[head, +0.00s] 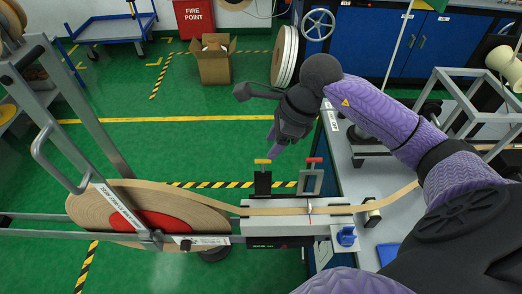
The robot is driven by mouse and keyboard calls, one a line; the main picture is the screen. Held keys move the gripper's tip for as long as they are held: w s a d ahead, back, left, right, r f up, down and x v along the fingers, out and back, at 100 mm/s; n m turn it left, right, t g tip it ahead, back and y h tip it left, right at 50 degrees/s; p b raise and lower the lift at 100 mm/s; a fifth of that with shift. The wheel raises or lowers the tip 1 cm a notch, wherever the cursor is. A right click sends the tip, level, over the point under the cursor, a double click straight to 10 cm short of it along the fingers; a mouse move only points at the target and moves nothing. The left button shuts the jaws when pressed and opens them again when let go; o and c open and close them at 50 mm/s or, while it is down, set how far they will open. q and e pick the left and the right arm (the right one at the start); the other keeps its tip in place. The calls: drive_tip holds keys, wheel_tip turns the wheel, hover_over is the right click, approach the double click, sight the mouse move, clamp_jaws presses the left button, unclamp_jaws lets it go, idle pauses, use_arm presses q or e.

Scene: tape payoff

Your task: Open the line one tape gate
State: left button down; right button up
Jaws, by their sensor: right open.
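A tan tape from a large reel (85,212) with a red centre runs right across a grey metal block (330,224) and on over the bench. Two upright gate-like fittings stand at the block's back edge: a black one with a yellow handle (262,161) and a grey frame with a red handle (314,160). Which is the line one gate, I cannot tell; the labels are too small to read. My right gripper (262,122) is open and empty, above and behind these fittings, apart from them. My left gripper is not in view.
A blue knob (346,236) sits at the block's right end. A grey reel frame (75,150) rises on the left. A grey bench (355,180) with a metal frame (440,95) lies right. A cardboard box (214,66) stands on the green floor behind.

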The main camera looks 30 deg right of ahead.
sight(261, 161)
drive_tip(key=x, duration=0.7)
drive_tip(key=shift+a+f, duration=0.1)
clamp_jaws()
idle(1.1)
